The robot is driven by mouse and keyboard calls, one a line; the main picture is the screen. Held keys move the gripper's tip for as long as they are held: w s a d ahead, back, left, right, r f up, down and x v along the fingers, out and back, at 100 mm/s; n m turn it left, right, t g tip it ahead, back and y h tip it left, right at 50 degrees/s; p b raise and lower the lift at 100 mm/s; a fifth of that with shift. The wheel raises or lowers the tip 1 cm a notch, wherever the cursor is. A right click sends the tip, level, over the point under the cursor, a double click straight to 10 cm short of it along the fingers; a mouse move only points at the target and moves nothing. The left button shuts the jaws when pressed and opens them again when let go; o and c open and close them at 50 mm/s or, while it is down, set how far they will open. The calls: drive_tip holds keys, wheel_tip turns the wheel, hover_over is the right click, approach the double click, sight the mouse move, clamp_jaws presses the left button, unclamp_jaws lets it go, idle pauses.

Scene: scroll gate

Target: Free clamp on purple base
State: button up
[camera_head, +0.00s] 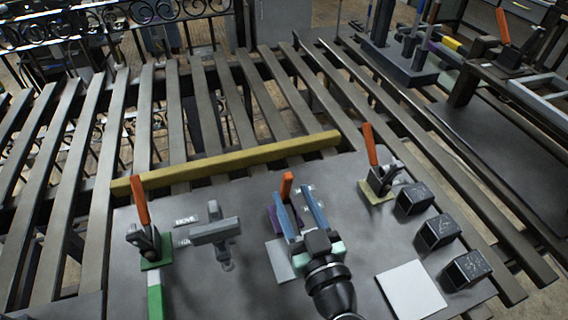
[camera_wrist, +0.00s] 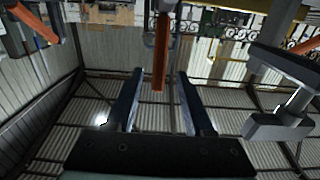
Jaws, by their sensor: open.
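The purple base (camera_head: 274,216) sits on the grey plate, partly hidden behind my gripper. Its clamp's orange handle (camera_head: 287,184) stands up near my left fingertip in the head view. My gripper (camera_head: 299,196) is open, with two blue fingers low over the plate. In the wrist view, which looks upside down, the orange handle (camera_wrist: 161,60) lies between the two open fingers (camera_wrist: 160,72), apart from both. The clamp's lower part and pad are hidden in the head view.
A green-based clamp (camera_head: 141,205) stands left and a yellow-based clamp (camera_head: 371,160) right, both with upright orange handles. A grey T-shaped piece (camera_head: 215,232) stands left of my gripper. A yellow bar (camera_head: 235,162) lies behind.

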drive_tip(key=p+x, duration=0.1)
drive_tip(key=x, duration=0.6)
drive_tip(key=shift+w, duration=0.35)
clamp_jaws()
idle(1.1)
